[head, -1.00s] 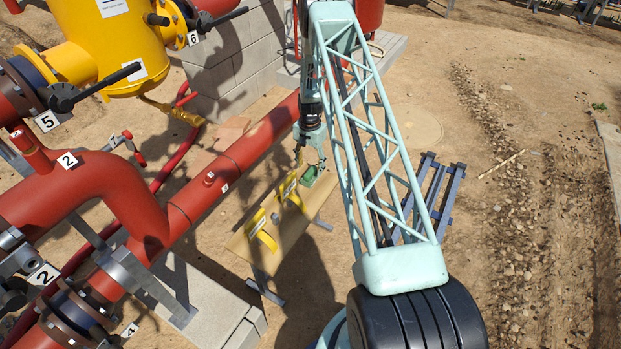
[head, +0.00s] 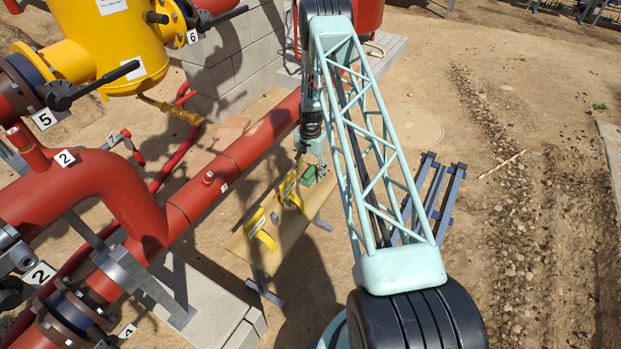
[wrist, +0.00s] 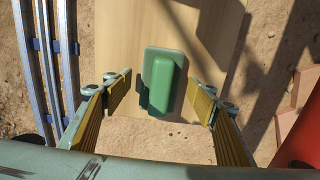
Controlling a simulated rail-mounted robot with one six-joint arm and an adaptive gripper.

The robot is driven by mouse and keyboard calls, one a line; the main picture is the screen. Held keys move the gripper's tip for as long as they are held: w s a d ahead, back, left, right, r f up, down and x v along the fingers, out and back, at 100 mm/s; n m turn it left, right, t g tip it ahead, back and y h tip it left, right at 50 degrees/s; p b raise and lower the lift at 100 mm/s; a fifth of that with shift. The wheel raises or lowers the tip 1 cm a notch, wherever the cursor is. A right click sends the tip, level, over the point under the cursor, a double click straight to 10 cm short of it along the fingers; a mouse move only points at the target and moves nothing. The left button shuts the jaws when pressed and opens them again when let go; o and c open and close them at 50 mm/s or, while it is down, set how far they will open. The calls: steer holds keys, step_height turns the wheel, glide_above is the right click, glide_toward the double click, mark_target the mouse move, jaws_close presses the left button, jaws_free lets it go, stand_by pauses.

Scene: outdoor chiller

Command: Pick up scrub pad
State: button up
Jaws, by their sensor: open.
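The scrub pad (wrist: 163,80) is a green block with a raised top. It lies on a light wooden board (wrist: 125,30). In the head view the green pad (head: 309,175) shows near the far end of the board (head: 245,240), just beside my arm's end. My gripper (wrist: 162,98) is open and empty, with yellow-padded fingers. In the wrist view one finger is to the left of the pad and one to the right, both apart from it. In the head view my gripper is small and partly merged with the things behind it.
Yellow-handled tools (head: 264,230) lie on the nearer part of the board. A thick red pipe (head: 225,165) runs along the board's left side. Dark blue rails (head: 440,195) lie on the ground to the right. Bare dirt surrounds the board.

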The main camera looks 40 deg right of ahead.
steer(key=shift+f, duration=0.35)
steer(key=shift+c, duration=0.9)
steer(key=c, duration=0.8)
